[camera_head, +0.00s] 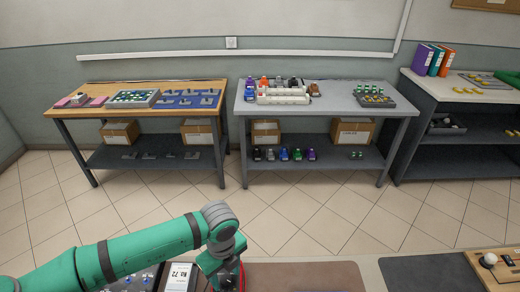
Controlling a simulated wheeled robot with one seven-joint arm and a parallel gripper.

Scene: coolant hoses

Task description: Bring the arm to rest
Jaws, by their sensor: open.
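My green arm (130,254) reaches in from the lower left corner to a grey joint (220,217). Past that joint a short green link (220,262) bends down toward the near table. My gripper's fingers do not show; the bottom edge of the picture cuts off the end of the arm. A red thing (241,279) shows just beside the link, mostly hidden. I cannot tell whether the arm touches anything there.
The near table holds a brown mat (305,277), a dark mat (425,273), a white labelled item (179,276) and a wooden board (492,266). Tiled floor (300,215) lies clear before a wooden bench (85,112), a grey bench (330,109) and a shelf unit (455,138).

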